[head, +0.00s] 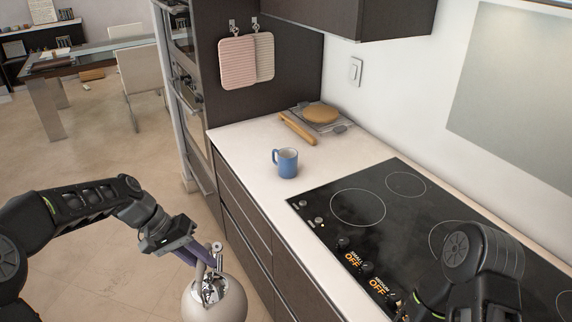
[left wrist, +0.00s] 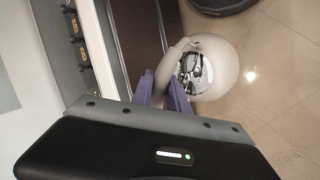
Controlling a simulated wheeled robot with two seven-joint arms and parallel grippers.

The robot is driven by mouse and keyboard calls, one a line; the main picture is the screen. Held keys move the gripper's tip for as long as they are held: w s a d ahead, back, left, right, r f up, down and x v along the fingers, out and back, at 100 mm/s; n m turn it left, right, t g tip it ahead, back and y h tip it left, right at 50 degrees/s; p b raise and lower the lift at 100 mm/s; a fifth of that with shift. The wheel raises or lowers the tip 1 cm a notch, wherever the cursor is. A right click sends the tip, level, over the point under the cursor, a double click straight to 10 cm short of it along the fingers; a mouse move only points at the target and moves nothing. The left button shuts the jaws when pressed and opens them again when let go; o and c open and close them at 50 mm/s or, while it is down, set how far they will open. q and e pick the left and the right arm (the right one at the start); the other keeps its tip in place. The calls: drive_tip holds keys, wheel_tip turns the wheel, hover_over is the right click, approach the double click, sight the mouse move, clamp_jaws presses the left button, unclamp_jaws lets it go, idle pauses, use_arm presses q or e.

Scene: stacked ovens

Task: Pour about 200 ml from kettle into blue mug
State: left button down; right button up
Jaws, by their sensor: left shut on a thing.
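The blue mug (head: 286,162) stands upright on the white counter, its handle toward the left of the picture. The kettle (head: 222,300) is pale and round with a shiny metal top, low in the head view and cut by its bottom edge. My left gripper (head: 206,257) is shut on the kettle's handle and holds it in front of the drawers, off the counter. The left wrist view shows the kettle (left wrist: 215,70) beyond the purple fingers (left wrist: 160,92). My right arm shows at the lower right of the head view, over the cooktop; its gripper fingers are out of sight.
A black cooktop (head: 375,190) lies to the right of the mug, with knobs along its front. A rolling pin (head: 297,128) and a rack with a round loaf (head: 322,112) lie behind the mug. The counter (head: 245,140) around the mug is clear. Stacked ovens (head: 190,100) stand at left.

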sight(209, 304)
idle(0.3)
use_arm(q)
drive_tip(key=s+f, duration=0.1)
drive_tip(key=f, duration=0.3)
drive_tip(key=s+f+b, duration=0.1)
drive_tip(key=f, duration=0.4)
drive_tip(key=s+f, duration=0.1)
drive_tip(key=f, duration=0.4)
drive_tip(key=shift+s+f+b, duration=0.1)
drive_tip(key=shift+s+b, duration=0.05)
drive_tip(key=shift+b, duration=0.25)
